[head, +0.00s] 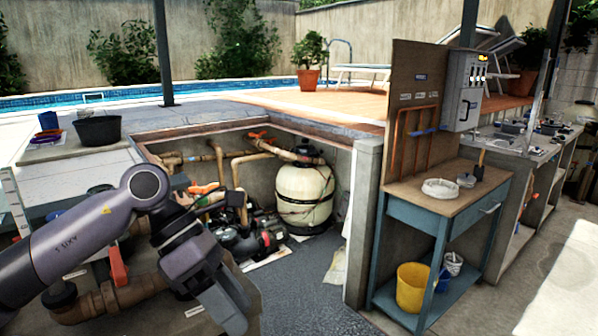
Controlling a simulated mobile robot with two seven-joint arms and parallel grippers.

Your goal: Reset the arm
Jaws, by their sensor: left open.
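My left arm comes in from the lower left, and its dark grey left gripper (222,296) points down over the edge of the pool pit. The left gripper is open, and I see nothing between its fingers. An orange-red valve handle (117,266) on a brown pipe stands just left of the gripper. I cannot tell whether the gripper touches anything below it. My right gripper is not in the picture.
The pit holds a cream filter tank (304,196), pipes and a pump (240,240). A blue workbench (420,205) with a yellow bucket (411,287) stands right. A black tub (98,130) sits on the left ledge. Grey floor (300,300) right of the gripper is clear.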

